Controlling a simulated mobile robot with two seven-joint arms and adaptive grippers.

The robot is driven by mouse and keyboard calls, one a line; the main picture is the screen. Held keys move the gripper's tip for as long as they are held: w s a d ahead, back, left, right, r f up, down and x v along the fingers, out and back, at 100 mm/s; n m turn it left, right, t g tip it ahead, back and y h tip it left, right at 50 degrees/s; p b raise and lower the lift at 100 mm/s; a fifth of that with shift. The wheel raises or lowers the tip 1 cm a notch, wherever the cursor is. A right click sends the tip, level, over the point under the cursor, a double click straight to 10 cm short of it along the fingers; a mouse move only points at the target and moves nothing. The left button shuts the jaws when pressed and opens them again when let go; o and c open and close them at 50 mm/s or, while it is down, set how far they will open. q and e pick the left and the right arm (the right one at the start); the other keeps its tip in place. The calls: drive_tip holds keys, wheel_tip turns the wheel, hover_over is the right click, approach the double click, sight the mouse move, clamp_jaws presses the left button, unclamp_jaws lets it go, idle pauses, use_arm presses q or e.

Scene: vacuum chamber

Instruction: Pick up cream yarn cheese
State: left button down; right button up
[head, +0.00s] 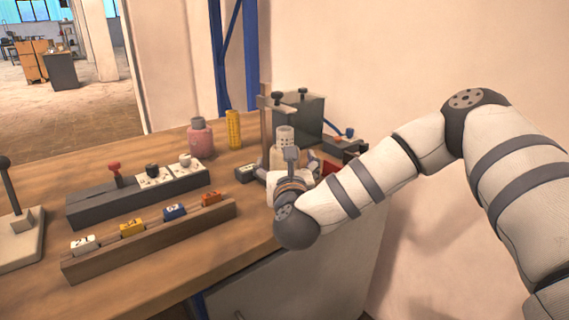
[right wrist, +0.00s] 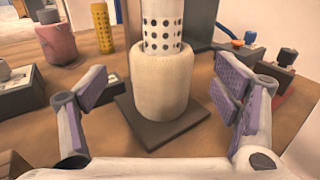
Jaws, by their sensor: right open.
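The cream yarn cheese (right wrist: 160,88) stands upright on a dark square plate (right wrist: 158,131), with a white perforated tube (right wrist: 162,25) rising from its top. In the head view the cream yarn cheese (head: 279,157) is partly hidden by my right gripper (head: 291,172). In the right wrist view my right gripper (right wrist: 163,92) is open, its purple-padded fingers spread to the left and right of the cheese with visible gaps on both sides. My left gripper is not in view.
A pink yarn package (head: 200,139) and a yellow perforated tube (head: 233,129) stand to the left. A dark box (head: 300,119) stands behind. A dark control panel (head: 138,193) and a wooden rail (head: 150,240) with numbered blocks lie at the front left.

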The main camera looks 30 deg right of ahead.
drive_tip(key=x, duration=0.5)
drive_tip(key=shift+w+d+r, duration=0.1)
drive_tip(key=shift+d+r, duration=0.1)
drive_tip(key=shift+d, duration=0.05)
drive_tip(key=c, duration=1.4)
drive_tip(key=shift+r, duration=0.1)
